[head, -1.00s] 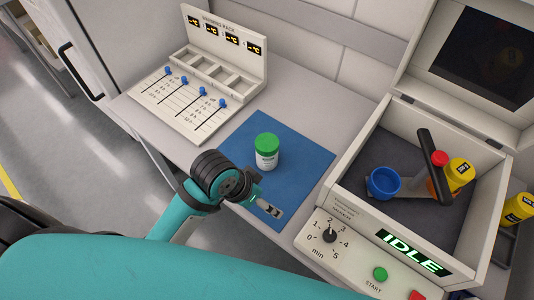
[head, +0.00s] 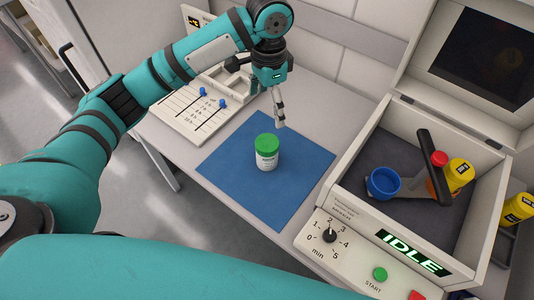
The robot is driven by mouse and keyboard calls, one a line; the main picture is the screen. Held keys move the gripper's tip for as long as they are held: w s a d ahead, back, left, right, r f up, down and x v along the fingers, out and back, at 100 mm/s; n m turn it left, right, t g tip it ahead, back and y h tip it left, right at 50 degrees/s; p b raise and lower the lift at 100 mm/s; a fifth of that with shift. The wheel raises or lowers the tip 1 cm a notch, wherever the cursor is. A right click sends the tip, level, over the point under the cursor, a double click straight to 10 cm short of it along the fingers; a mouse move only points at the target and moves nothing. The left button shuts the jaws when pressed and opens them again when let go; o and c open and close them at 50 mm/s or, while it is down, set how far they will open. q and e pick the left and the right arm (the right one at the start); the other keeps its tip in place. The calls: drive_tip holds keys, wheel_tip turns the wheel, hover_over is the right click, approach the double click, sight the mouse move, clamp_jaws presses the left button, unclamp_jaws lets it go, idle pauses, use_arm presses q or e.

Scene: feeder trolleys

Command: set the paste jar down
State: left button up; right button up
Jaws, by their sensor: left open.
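The paste jar (head: 267,158), white with a green lid, stands upright on the blue mat (head: 235,165) on the bench. My left gripper (head: 279,112) hangs behind the jar, towards the wall, pointing down. It is open and empty and apart from the jar. My right gripper is not in view.
A rack with blue sliders (head: 190,118) stands at back left, partly hidden by my left arm. The mat around the jar is clear.

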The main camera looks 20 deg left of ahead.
sight(268, 142)
use_arm(q)
wheel_tip(268, 142, down, 11)
drive_tip(key=shift+f+p, duration=0.15)
drive_tip(key=shift+p, duration=0.55)
wheel_tip(268, 142, down, 4)
drive_tip(key=shift+a+f+p, duration=0.15)
drive_tip(key=shift+p, duration=0.45)
drive_tip(key=shift+f, duration=0.45)
drive_tip(key=shift+w, duration=0.1)
drive_tip(key=c, duration=1.8)
